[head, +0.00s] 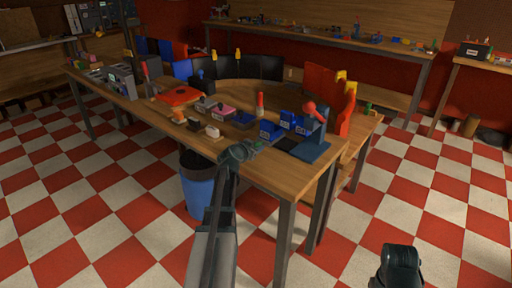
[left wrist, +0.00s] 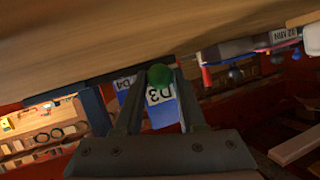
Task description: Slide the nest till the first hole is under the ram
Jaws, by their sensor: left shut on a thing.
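My left gripper (head: 272,139) reaches over the near edge of the wooden table, in front of the blue press. In the left wrist view its two fingers (left wrist: 157,88) are shut on a small green knob (left wrist: 160,75). The knob looks like the handle of the nest; the rest of the nest is hard to make out. The press (head: 312,149) has a dark blue base and a red ball (head: 309,107) on its lever. A dark flat strip (head: 287,143) lies between gripper and press. The ram and the holes are too small to tell.
Blue labelled bins (head: 270,130) stand close behind the gripper; the D3 bin (left wrist: 163,107) shows beyond the fingers. A red-topped post (head: 260,104) and small boxes (head: 221,111) stand to the left. A blue waste bin (head: 198,190) is under the table (head: 270,178).

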